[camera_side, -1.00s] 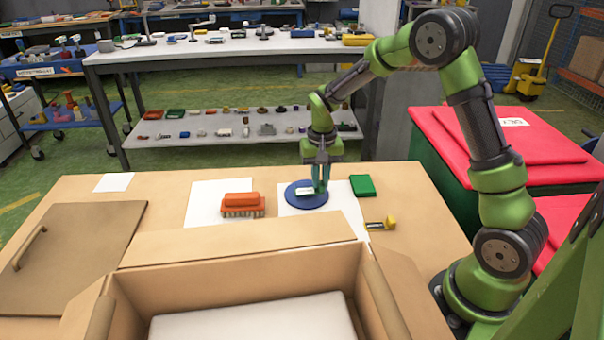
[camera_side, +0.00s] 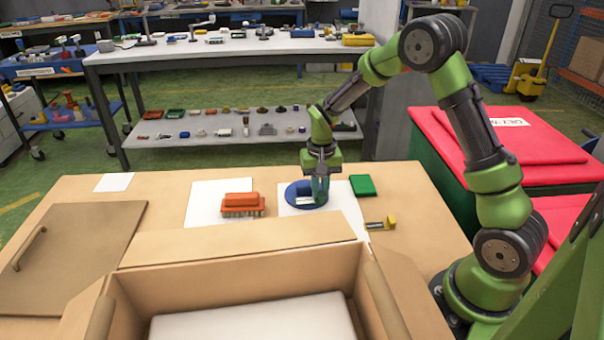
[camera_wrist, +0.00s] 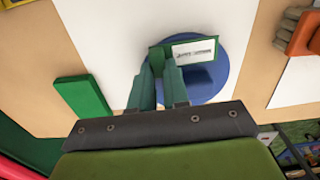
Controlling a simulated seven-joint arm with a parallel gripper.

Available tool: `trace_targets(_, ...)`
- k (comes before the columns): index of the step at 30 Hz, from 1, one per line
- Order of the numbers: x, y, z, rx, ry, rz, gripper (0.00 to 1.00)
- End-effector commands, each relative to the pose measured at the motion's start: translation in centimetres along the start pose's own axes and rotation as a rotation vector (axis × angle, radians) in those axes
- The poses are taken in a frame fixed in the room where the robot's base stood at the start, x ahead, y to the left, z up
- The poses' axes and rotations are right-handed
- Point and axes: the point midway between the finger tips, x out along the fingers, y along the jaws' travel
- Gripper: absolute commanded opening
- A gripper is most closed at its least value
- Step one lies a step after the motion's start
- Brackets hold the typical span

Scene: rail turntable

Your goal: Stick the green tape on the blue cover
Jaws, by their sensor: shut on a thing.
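Whether the tape touches the cover all along is unclear.
A green block (camera_side: 362,185) lies right of the cover. An orange brush (camera_side: 241,204) stands to the left on another white sheet (camera_side: 205,196). An open cardboard box (camera_side: 370,290) fills the front.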

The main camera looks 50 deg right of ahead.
Motion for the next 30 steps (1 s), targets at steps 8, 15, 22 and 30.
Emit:
trace_targets(8,0.17,0.00,-0.01,0.000,0.000,0.000,0.00)
trace_targets(15,0.53,0.00,0.00,0.000,0.000,0.000,0.00)
trace_targets(22,0.66,0.00,0.00,0.000,0.000,0.000,0.00)
trace_targets(30,0.81,0.01,0.00,-0.001,-0.001,0.001,0.00)
